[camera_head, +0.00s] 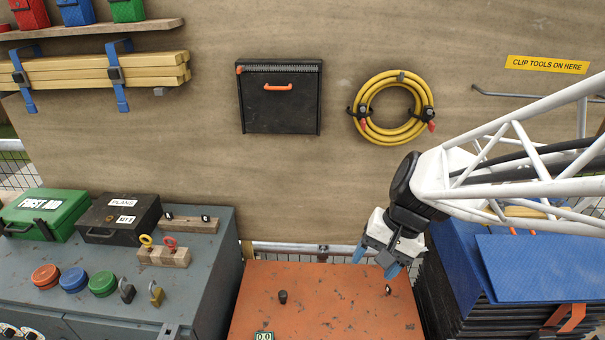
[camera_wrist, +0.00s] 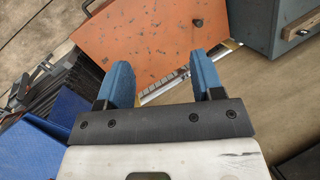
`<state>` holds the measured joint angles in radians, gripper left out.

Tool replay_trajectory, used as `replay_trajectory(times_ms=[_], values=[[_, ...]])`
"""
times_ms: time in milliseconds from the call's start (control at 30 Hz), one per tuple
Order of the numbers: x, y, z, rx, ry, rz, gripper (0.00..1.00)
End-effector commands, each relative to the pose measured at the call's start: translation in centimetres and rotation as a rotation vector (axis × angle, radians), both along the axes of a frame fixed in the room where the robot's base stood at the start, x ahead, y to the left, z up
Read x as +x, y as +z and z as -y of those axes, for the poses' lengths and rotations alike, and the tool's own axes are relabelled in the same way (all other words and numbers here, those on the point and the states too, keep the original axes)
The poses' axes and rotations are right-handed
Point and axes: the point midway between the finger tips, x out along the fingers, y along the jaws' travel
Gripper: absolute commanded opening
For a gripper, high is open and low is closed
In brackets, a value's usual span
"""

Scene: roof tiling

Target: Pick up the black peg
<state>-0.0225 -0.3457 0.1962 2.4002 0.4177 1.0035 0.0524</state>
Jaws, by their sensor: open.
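A small, short black peg (camera_head: 283,297) stands on the orange worktop (camera_head: 330,318), left of its middle. It also shows as a small dark spot in the wrist view (camera_wrist: 196,22), beyond the fingers. My gripper (camera_head: 376,262) is above the back right of the orange worktop, to the right of the peg and apart from it. Its two blue fingers are spread and empty; they also show in the wrist view (camera_wrist: 161,82).
A small black and white item (camera_head: 388,290) sits at the worktop's right. A grey cabinet (camera_head: 213,285) stands left with cases, coloured discs and padlocks. Stacked blue sheets (camera_head: 520,268) stand right. A wooden wall (camera_head: 270,190) rises behind. The worktop is mostly clear.

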Motion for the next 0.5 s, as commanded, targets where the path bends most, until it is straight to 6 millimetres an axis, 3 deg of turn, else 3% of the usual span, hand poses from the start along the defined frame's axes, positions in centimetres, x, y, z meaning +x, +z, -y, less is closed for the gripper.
replay_trajectory(times_ms=[500], values=[[6.1,-7.0,-5.2,0.218,-0.195,-0.257,0.61]])
